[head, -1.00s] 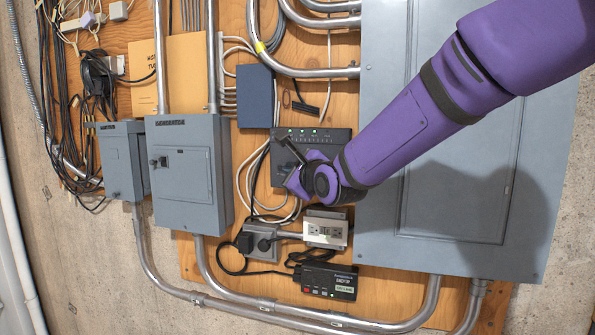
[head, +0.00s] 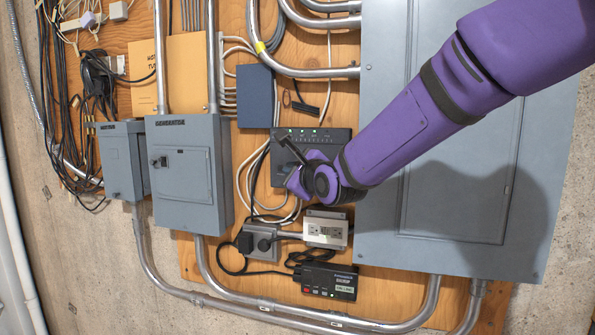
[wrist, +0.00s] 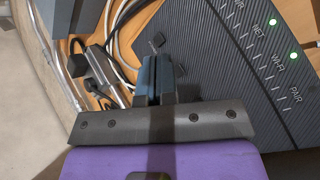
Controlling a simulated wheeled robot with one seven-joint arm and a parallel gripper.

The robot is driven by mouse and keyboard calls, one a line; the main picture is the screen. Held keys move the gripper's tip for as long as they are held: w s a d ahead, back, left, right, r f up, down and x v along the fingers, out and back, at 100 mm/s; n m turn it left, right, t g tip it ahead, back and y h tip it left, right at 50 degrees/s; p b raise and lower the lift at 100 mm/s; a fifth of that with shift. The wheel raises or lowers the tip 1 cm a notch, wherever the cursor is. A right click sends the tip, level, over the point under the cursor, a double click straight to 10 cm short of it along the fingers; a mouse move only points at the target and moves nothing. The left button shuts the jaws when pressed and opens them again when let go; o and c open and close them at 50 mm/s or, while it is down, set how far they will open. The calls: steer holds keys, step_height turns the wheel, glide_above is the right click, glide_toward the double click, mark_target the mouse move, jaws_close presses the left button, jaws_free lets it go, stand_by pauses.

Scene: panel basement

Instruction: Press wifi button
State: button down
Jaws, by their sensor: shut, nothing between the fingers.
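The black router (head: 338,146) hangs on the plywood board in the head view, with small green lights near its top edge. In the wrist view its ribbed face (wrist: 215,50) shows the labels NET, WI-FI and PAIR, with green lights by NET and WI-FI. My gripper (head: 281,140) is shut and empty, in front of the router's left part. In the wrist view my gripper (wrist: 155,62) shows its fingers side by side over the router. A small dark raised piece (wrist: 158,40) lies just beyond the tips; I cannot tell if it is the button or if they touch.
A large grey panel (head: 462,215) stands right of the router, behind my arm. A blue box (head: 255,97) is above left. An outlet box (head: 326,229) and a black device (head: 325,281) sit below. Loose cables (head: 247,180) and a grey generator box (head: 187,170) are at left.

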steer(key=shift+w, duration=0.2)
steer(key=shift+w+d, duration=0.15)
steer(key=shift+w, duration=0.1)
steer(key=shift+w+d, duration=0.1)
steer(key=shift+w, duration=0.2)
stand_by(1.0)
steer(key=shift+s, duration=0.1)
steer(key=shift+s+a, duration=0.25)
steer(key=shift+s, duration=0.4)
steer(key=shift+s+a, duration=0.3)
steer(key=shift+s, duration=0.5)
steer(key=shift+s+a, duration=0.25)
steer(key=shift+s, duration=0.5)
steer(key=shift+s+a, duration=0.3)
steer(key=shift+s, duration=0.5)
